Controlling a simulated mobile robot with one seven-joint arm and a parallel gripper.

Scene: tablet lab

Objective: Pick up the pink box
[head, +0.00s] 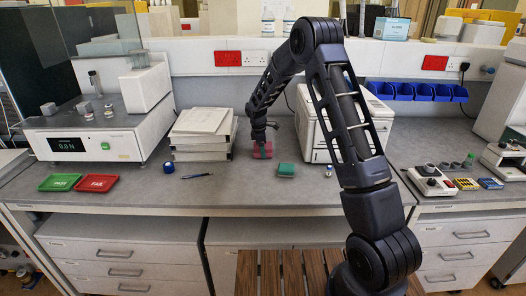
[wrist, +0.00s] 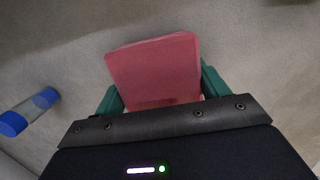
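The pink box (head: 262,153) sits on the grey bench, right of the stack of white paper. My gripper (head: 262,149) is down at it, with a green finger in front of the box in the head view. In the wrist view, the pink box (wrist: 155,70) lies between the two green fingers of my gripper (wrist: 162,90), turned slightly relative to them. The fingers are spread, one on each side, very close to the box. Any contact is hard to see, and the near end of the box is hidden by my gripper.
A green block (head: 286,170) lies just right of the box. A white machine (head: 318,125) stands behind right. The bench front is mostly clear.

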